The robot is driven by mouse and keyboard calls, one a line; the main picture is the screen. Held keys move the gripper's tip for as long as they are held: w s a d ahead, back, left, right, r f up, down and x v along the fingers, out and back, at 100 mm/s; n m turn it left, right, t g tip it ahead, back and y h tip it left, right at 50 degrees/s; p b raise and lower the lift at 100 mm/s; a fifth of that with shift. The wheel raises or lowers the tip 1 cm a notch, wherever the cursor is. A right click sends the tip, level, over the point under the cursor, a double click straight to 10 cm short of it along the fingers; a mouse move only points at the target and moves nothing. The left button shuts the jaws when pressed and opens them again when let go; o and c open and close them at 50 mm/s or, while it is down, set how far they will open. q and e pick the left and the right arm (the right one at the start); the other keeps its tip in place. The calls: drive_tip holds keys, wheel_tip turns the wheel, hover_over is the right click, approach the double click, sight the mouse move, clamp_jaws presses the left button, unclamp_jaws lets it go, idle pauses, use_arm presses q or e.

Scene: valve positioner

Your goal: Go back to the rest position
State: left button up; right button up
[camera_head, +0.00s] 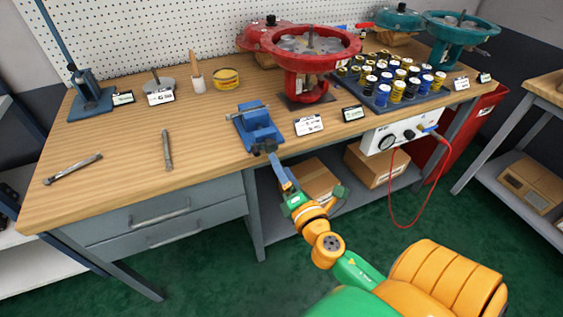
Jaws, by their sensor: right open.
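My right arm comes up from the bottom right in orange and green. Its small dark gripper (265,149) is at the front edge of the wooden workbench (210,150), just in front of the blue vise (256,122). The gripper is open; nothing can be made out between its fingers. At this size I cannot tell whether it touches the vise. My left gripper is not in view.
A red valve actuator (303,62) and a rack of several coloured cylinders (395,80) stand to the right of the vise. A white control box (405,132) with a red hose (393,190) hangs below the bench's front edge. Two tools lie on the left.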

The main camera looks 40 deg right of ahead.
drive_tip(key=s+a+f+m+g+y+p, duration=0.1)
drive_tip(key=s+f+m+g, duration=0.3)
drive_tip(key=f, duration=0.7)
drive_tip(key=s+a+f+m+g+y+p, duration=0.15)
drive_tip(key=s+f+m+g, duration=0.25)
drive_tip(key=f, duration=0.8)
drive_tip(key=s+a+f+m+g, duration=0.2)
drive_tip(key=s+f+m, duration=0.1)
drive_tip(key=s, duration=0.5)
drive_tip(key=s+a+f+m+g+y+p, duration=0.1)
drive_tip(key=s+a+f+m+g, duration=0.1)
drive_tip(key=s, duration=0.6)
drive_tip(key=s+a+f+m+g+y+p, duration=0.1)
drive_tip(key=s+f+m+g, duration=0.3)
drive_tip(key=s+f, duration=0.4)
drive_tip(key=shift+a+m, duration=0.6)
drive_tip(key=shift+m, duration=0.2)
